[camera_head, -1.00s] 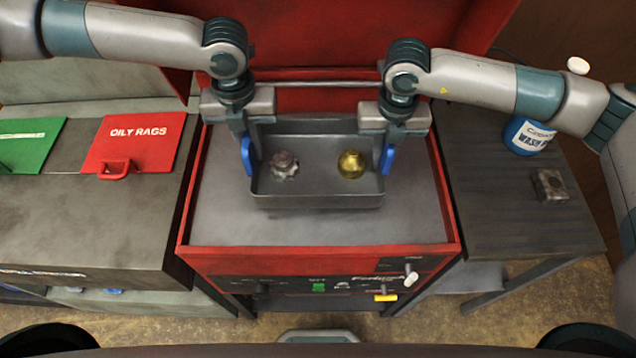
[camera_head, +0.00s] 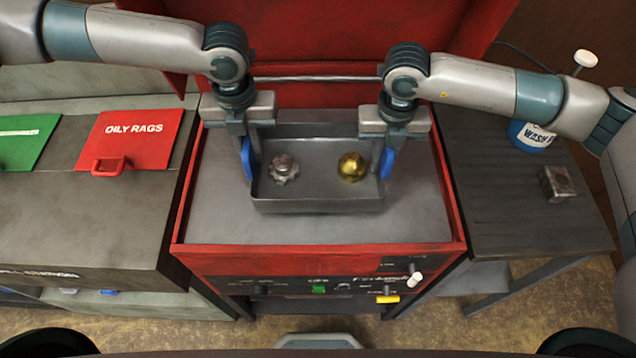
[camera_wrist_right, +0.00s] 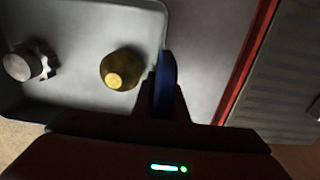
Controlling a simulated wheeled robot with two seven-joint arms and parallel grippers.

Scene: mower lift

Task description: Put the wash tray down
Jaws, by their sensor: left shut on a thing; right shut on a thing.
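The grey wash tray (camera_head: 318,206) is over the grey top of the red parts washer, inside its red rim, in the head view. It holds a silver gear-like part (camera_head: 283,168) on the left and a brass round part (camera_head: 352,167) on the right. My left gripper (camera_head: 247,160) is shut on the tray's left wall. My right gripper (camera_head: 388,163) is shut on its right wall. The tray looks level. I cannot tell whether its underside touches the surface. The right wrist view shows the tray (camera_wrist_right: 95,20), the brass part (camera_wrist_right: 122,70) and the silver part (camera_wrist_right: 30,62).
The washer (camera_head: 315,258) has its red lid raised behind. A bench with a red OILY RAGS lid (camera_head: 132,140) and a green lid (camera_head: 25,140) stands left. A dark side table (camera_head: 500,215) at right holds a blue-and-white tub (camera_head: 530,136) and a small metal block (camera_head: 558,184).

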